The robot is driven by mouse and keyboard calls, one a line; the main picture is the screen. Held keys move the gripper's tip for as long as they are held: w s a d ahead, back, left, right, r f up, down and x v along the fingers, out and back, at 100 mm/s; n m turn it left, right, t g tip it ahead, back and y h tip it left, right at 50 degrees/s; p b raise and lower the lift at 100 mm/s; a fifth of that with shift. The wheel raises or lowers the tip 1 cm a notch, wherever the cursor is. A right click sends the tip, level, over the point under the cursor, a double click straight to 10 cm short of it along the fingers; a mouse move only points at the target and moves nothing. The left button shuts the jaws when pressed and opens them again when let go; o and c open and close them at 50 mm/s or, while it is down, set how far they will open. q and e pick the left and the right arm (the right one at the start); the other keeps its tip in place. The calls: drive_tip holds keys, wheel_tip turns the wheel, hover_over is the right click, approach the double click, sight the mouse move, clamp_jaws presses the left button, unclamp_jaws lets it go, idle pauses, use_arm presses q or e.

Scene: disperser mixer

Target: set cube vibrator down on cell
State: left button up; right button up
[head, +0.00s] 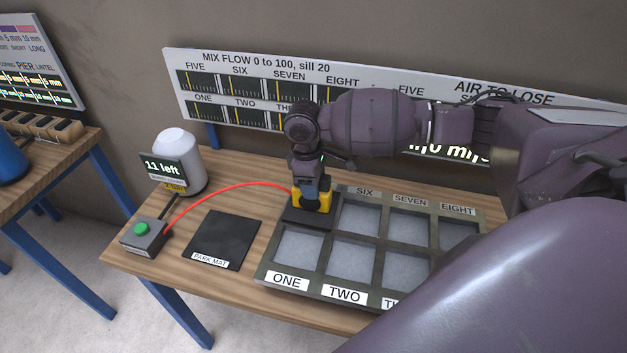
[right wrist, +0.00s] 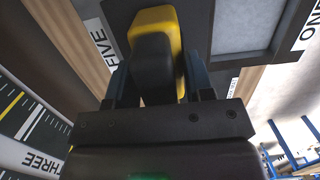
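The cube vibrator (head: 313,203) has a yellow and black body, with a dark square plate (head: 306,216) below it. It stands upright over the back left cell of the grey mould tray (head: 272,281). I cannot tell whether the plate touches the cell. My right gripper (head: 311,186) reaches down from above and is shut on the vibrator's upper part. In the right wrist view the black handle and yellow body (right wrist: 155,22) sit between the two fingers, beside the FIVE label (right wrist: 99,42). Cells ONE (head: 298,250) and TWO (head: 350,263) are uncovered. My left gripper is out of view.
A red cable runs from the vibrator to a control box (head: 143,238) with a green button. A black park mat (head: 222,240) lies empty left of the tray. A white container (head: 178,160) with an "11 left" sign stands behind. A display board (head: 235,92) backs the table.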

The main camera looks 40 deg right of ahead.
drive_tip(key=o, duration=0.4)
drive_tip(key=shift+r, duration=0.1)
drive_tip(key=shift+o, duration=0.3)
drive_tip(key=r, duration=0.6)
drive_tip(key=w+r, duration=0.1)
drive_tip(key=r, duration=0.2)
drive_tip(key=shift+a+r+b, duration=0.3)
drive_tip(key=shift+a+b, duration=0.05)
drive_tip(key=shift+a, duration=0.05)
drive_tip(key=shift+r, duration=0.55)
drive_tip(key=shift+a, duration=0.1)
